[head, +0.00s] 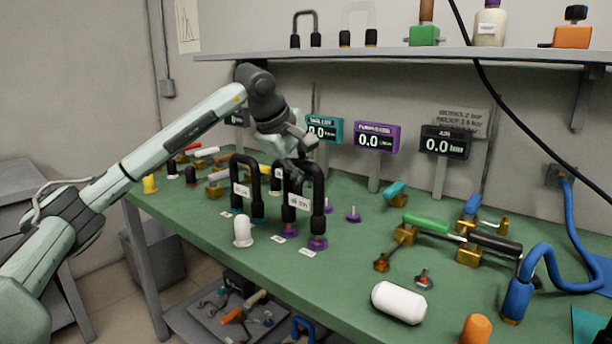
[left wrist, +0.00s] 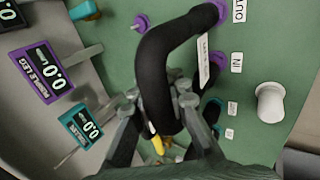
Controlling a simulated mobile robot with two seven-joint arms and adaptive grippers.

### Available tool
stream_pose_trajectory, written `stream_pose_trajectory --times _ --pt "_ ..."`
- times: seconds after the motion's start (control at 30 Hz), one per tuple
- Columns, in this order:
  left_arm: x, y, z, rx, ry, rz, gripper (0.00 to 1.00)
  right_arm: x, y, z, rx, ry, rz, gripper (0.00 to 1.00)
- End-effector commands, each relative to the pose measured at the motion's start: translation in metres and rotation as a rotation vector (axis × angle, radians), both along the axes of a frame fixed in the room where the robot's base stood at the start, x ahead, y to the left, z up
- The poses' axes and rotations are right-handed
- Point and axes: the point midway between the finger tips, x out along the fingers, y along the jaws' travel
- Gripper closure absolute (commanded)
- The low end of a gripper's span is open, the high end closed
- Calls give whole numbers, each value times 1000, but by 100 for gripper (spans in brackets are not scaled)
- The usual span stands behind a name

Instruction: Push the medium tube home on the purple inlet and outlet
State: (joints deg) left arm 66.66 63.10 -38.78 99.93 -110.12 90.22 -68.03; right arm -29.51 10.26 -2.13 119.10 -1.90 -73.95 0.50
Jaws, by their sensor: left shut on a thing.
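The medium tube (head: 318,190) is a black upside-down U with a white label. It stands upright, its two ends at the purple inlet and outlet (head: 317,243) on the green bench. In the left wrist view the tube (left wrist: 156,60) arches close to the camera. One end meets a purple port (left wrist: 222,12); the other is partly hidden near a second purple port (left wrist: 216,106). My left gripper (head: 298,170) is shut on the top of the tube from above. Whether the ends sit fully down I cannot tell. My right gripper is not in view.
A similar black tube (head: 236,170) stands close at left on teal ports. A white cap (head: 243,231) stands in front. A purple display (head: 377,138) reads 0.0 behind. Valves with coloured handles (head: 427,222) and a white cylinder (head: 398,302) lie to the right.

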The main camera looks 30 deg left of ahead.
Motion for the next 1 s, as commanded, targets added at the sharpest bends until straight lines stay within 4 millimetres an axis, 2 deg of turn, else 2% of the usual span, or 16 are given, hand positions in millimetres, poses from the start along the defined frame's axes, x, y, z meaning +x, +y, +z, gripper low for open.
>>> stream_pose_trajectory --times 0.87,0.9,1.0 --pt "0 0 -24 0 3 0 100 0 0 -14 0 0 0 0" --pt "0 0 -23 0 2 0 85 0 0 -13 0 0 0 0" --pt "0 0 -23 0 2 0 72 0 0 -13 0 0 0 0"
